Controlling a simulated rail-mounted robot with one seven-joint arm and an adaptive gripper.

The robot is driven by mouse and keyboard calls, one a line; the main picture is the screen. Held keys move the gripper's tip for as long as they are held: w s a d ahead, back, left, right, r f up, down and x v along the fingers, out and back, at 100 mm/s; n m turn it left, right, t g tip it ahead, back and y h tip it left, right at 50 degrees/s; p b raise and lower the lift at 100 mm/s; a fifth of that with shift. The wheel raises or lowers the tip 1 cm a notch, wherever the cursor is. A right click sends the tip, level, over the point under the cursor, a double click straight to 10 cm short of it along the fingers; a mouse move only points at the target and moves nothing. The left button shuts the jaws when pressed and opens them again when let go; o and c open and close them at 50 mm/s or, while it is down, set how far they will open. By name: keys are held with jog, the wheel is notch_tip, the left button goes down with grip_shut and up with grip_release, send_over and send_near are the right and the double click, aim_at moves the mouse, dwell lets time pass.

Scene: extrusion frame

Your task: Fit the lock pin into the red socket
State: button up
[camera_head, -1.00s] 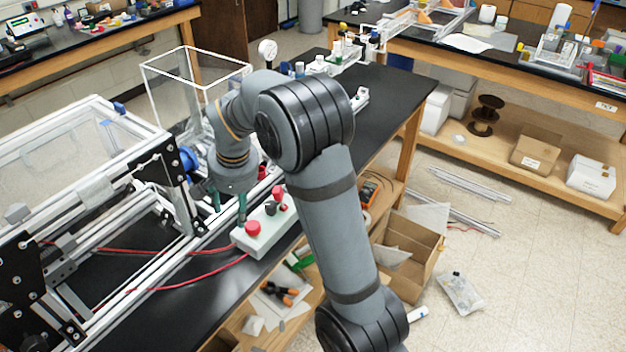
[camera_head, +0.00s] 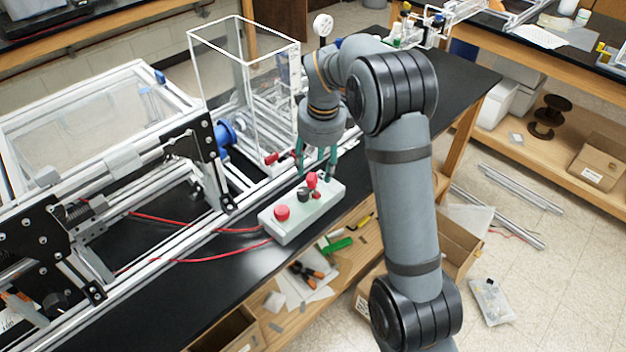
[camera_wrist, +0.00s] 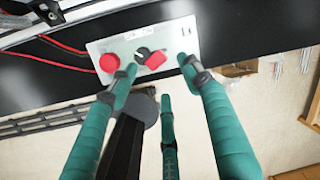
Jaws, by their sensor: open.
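A pale control box (camera_head: 327,207) lies on the black bench; it also shows in the wrist view (camera_wrist: 95,48). It carries a round red button (camera_head: 282,212), a black knob (camera_head: 303,194) and an upright red piece (camera_head: 312,180), with a smaller red part beside that piece. I cannot tell which red part is the socket, and I cannot make out a separate lock pin. My gripper (camera_head: 314,176) points down over the far end of the box, its teal fingers open. In the wrist view the red piece (camera_wrist: 156,61) shows between the spread fingertips, with no visible grip on it.
The aluminium extrusion frame (camera_head: 110,118) and a clear-walled enclosure (camera_head: 245,85) stand left of and behind the box. Red cables (camera_head: 215,254) run from the frame to the box. The bench's front edge lies close to the box, with a cardboard box (camera_head: 462,235) beyond it.

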aim_at(313, 177)
jog(key=f, duration=0.2)
jog(key=f+p, duration=0.1)
jog(key=f, duration=0.1)
jog(key=w+f+p, duration=0.1)
jog(key=f, duration=0.1)
jog(key=shift+a+f, duration=0.2)
jog(key=shift+a, duration=0.2)
jog(key=shift+c, duration=0.6)
grip_shut()
